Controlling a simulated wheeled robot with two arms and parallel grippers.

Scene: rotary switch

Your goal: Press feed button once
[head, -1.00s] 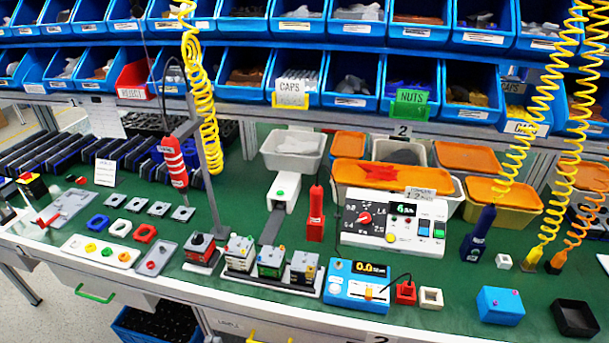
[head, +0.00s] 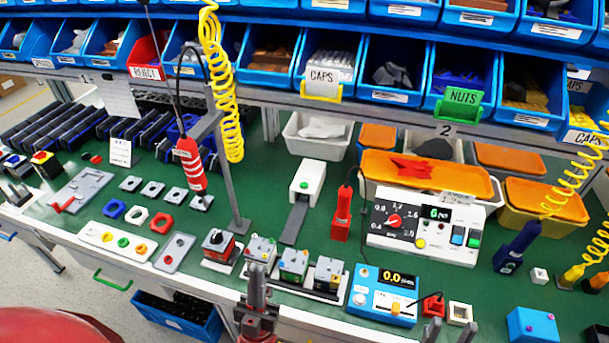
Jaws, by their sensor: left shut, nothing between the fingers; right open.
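The white feeder box (head: 307,180) stands mid-bench with a green button on its top, which I take to be the feed button (head: 305,188). A grey chute (head: 294,224) slopes down from the box toward the front. My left gripper (head: 257,268) is at the front edge, in front of the small grey switch blocks, shut and empty, well short of the button. My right gripper (head: 450,333) shows only its two fingertips at the bottom edge, apart and empty, near the small white square block. Nothing covers the button.
A red screwdriver-like tool (head: 191,165) hangs on a cord left of a grey post (head: 233,185). A red holder (head: 341,217) stands right of the feeder. The white control panel (head: 423,227) and blue meter (head: 383,293) lie further right. Green bench around the chute is clear.

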